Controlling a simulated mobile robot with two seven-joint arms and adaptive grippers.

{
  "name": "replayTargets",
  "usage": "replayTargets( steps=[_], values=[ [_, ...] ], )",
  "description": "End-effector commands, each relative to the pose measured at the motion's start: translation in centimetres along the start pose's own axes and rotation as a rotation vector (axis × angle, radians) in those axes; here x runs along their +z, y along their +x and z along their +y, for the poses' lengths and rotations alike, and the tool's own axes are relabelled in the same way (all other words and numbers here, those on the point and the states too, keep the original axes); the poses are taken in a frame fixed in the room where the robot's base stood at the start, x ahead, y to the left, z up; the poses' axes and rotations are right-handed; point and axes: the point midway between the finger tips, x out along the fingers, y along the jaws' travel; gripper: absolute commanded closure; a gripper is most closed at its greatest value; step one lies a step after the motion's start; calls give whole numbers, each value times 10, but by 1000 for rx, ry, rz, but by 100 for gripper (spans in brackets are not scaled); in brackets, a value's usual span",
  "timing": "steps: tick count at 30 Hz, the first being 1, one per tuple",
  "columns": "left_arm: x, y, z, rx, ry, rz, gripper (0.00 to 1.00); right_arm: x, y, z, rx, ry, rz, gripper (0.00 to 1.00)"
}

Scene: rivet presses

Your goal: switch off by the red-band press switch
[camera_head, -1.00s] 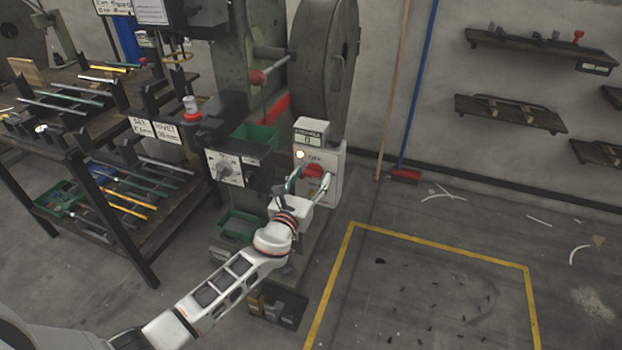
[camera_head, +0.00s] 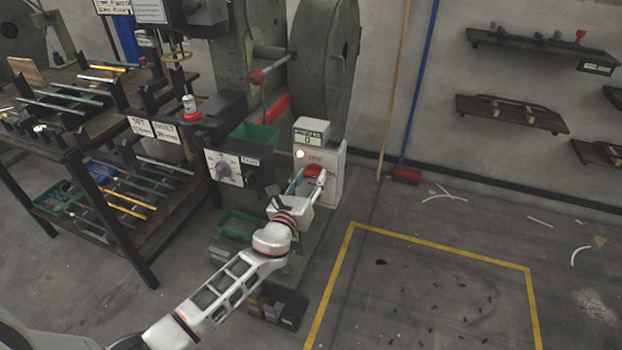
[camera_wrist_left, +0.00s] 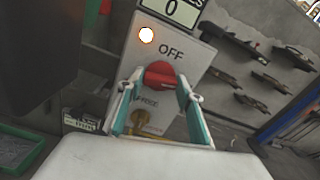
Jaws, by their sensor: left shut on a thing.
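The red-band press (camera_head: 240,60) stands at the centre, with a red band (camera_head: 276,108) on its body. Its switch box (camera_head: 334,168) is a light panel with a lit lamp (camera_head: 300,154), a small display reading 0 and the word OFF. The red switch knob (camera_wrist_left: 160,75) sits below OFF in the left wrist view and also shows in the head view (camera_head: 313,170). My left gripper (camera_head: 307,180) is shut on the red knob, with one finger on each side of it in the wrist view (camera_wrist_left: 158,92). My right gripper is not in view.
A grey control box with a dial (camera_head: 224,167) is left of the switch. A brass fitting (camera_wrist_left: 143,122) lies below the knob. A rack of rods (camera_head: 135,190) stands at left. The yellow-marked floor at right is mostly clear.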

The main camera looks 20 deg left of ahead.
Motion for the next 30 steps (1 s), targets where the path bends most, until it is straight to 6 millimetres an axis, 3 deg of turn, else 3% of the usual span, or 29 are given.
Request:
replayTargets(
  steps=[30],
  values=[
    [-1, 0, 0, 1, -964, 1, 86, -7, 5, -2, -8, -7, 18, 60]
  ],
)
